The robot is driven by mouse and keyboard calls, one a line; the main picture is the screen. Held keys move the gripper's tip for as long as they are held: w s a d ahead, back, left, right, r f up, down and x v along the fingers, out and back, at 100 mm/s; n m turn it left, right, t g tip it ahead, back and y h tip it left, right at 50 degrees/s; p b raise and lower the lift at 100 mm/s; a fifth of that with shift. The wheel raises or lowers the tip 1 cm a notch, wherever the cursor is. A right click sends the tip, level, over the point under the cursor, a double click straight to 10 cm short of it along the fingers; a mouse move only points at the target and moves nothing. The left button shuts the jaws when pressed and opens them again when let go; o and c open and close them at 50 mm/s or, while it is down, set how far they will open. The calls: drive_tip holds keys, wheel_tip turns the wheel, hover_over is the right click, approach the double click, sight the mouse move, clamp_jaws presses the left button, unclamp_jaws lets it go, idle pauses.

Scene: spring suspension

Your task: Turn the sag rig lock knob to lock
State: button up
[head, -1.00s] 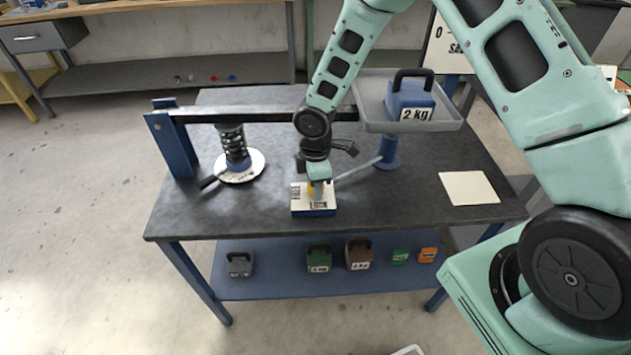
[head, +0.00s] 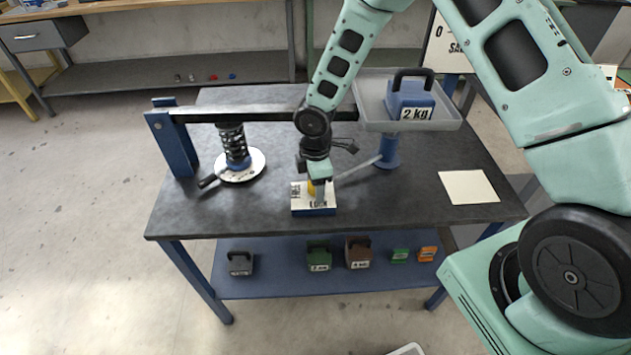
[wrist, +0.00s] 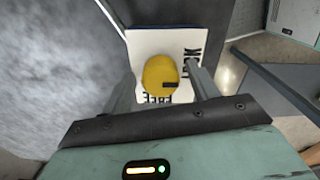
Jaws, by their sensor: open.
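The lock knob (wrist: 158,72) is a yellow disc with a black pointer mark, on a white plate (wrist: 140,45) lettered LOCK on the right and FREE at the bottom in the wrist view. The mark lies at the knob's lower right, between the two words. My gripper (wrist: 162,78) is open, with one finger on each side of the knob; I cannot tell if they touch it. In the head view, my gripper (head: 319,188) is over the small lock box (head: 314,211) at the table's front, and the knob (head: 311,188) is partly hidden.
A coil spring (head: 234,145) stands on a round plate left of the box. A beam (head: 255,116) runs above the table behind it to a grey tray (head: 440,123) with a 2 kg weight (head: 410,100). A pale card (head: 468,187) lies at right on open tabletop.

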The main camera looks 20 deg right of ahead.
drive_tip(key=shift+r, duration=0.1)
wheel_tip(320, 180, up, 17)
idle(0.4)
drive_tip(key=shift+r, duration=0.1)
drive_tip(key=s+a+r+m, duration=0.2)
drive_tip(key=s+m, duration=0.1)
drive_tip(key=s, duration=0.6)
drive_tip(key=s+a+r+m, duration=0.2)
drive_tip(key=s+r+m, duration=0.1)
drive_tip(key=s, duration=0.6)
drive_tip(key=s+a+r+m, duration=0.2)
drive_tip(key=s+m, duration=0.1)
drive_tip(key=s, duration=0.6)
drive_tip(key=shift+r+y, duration=0.15)
drive_tip(key=shift+y, duration=0.15)
